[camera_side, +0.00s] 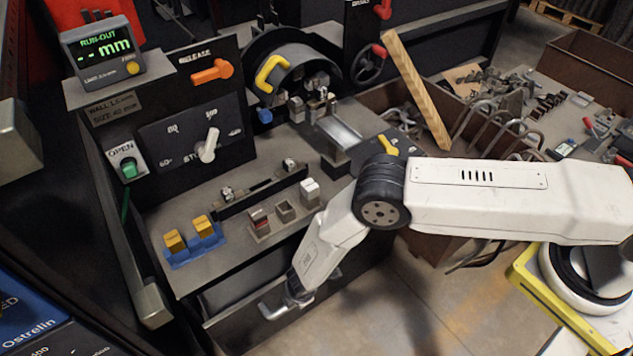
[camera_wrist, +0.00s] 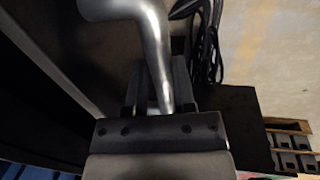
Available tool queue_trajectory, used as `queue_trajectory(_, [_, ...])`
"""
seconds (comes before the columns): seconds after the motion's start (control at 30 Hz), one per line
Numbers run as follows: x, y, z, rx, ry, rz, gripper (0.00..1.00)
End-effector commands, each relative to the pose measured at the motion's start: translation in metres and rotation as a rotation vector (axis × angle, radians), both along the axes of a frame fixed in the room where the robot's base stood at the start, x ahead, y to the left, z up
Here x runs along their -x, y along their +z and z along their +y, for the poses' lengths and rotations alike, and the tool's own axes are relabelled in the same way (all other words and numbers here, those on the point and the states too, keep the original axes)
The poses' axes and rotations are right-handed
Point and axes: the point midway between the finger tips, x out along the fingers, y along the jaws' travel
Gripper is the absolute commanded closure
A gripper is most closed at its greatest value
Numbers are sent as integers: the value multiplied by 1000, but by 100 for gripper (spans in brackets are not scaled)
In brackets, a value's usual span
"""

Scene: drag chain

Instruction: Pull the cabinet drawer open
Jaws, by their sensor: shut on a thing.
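The cabinet drawer (camera_side: 240,322) is at the front of the workbench cabinet in the side view, with a dark front. A gap shows above its front edge, so it stands at least partly open. Its bent metal handle (camera_side: 270,308) sticks out from the front. My gripper (camera_side: 298,291) is at the right end of the handle, pointing down at it. In the wrist view the handle (camera_wrist: 152,50) runs down between the fingers of my gripper (camera_wrist: 163,95), which are shut on it. The inside of the drawer is mostly dark.
On the bench top above are yellow blocks in a blue holder (camera_side: 195,247) and several small blocks. A metal bin (camera_side: 430,140) of hooks and a wooden stick (camera_side: 418,92) are at the right. Bare floor (camera_side: 420,300) lies in front of the cabinet.

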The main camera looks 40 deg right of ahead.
Motion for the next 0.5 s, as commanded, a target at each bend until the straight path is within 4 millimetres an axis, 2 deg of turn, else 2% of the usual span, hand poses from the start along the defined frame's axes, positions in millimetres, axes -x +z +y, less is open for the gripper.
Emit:
queue_trajectory(0.13, [8, -1, 0, -3, 3, 5, 100])
queue_trajectory(0.47, [9, 0, 0, -5, 1, 5, 100])
queue_trajectory(0.5, [9, 0, 0, -5, 1, 5, 62])
